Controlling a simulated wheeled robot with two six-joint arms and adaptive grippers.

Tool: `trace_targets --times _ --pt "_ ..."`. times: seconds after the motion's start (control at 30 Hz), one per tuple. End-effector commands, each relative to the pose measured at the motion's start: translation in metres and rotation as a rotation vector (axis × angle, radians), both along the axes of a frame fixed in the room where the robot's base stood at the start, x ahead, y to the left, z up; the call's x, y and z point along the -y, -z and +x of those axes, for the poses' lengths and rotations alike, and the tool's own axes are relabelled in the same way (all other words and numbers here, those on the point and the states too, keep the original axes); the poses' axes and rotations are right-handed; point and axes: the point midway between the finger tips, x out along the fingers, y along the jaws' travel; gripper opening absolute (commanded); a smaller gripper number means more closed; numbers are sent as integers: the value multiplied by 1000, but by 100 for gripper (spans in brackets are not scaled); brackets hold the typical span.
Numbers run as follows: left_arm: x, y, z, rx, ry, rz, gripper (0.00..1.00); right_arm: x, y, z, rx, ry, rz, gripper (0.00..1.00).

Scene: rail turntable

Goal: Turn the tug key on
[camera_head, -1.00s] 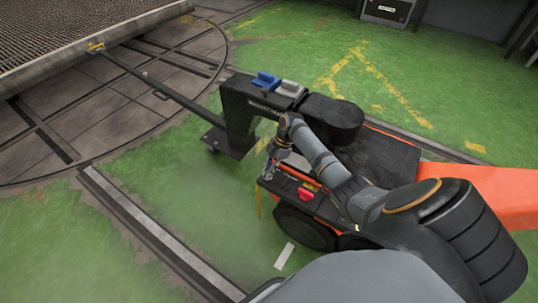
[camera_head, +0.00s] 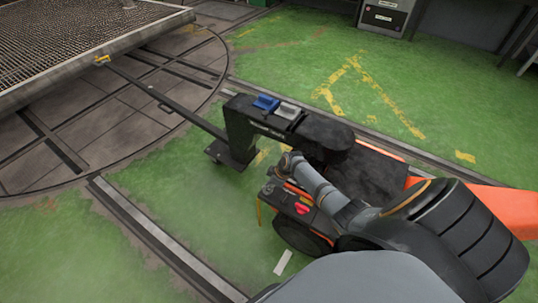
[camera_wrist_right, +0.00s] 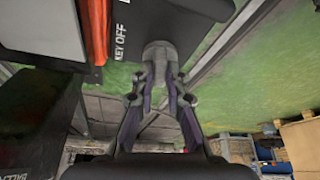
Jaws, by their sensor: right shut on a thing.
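The tug (camera_head: 375,185) is a low orange and black machine with a black column and arm in front. Its near side panel (camera_head: 285,194) carries a red knob (camera_head: 302,205). In the right wrist view, a black panel (camera_wrist_right: 175,14) has a "KEY OFF" label (camera_wrist_right: 122,42). My right gripper (camera_wrist_right: 160,82) is shut on the grey key (camera_wrist_right: 160,54) beside that label. The fingers hide part of the key, and its exact turn angle is hard to tell. My left gripper is not in view.
A blue block and a grey block (camera_head: 288,110) sit on the tug's black arm. A tow bar (camera_head: 170,105) runs to a mesh-topped platform (camera_head: 90,45) on the turntable. A floor rail (camera_head: 160,236) lies left of the tug. Green floor (camera_head: 200,215) between is clear.

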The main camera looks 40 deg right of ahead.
Motion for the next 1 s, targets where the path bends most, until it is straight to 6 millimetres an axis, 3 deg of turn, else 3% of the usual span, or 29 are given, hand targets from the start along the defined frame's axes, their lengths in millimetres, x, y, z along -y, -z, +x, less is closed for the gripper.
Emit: trace_targets --times 0.2,0.5,1.0 --pt "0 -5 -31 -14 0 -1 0 -1 -4 -1 -1 152 0 0" --pt "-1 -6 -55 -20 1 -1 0 -1 -2 -1 1 277 -1 0" --pt "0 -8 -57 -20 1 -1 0 -1 0 -1 0 315 0 0"
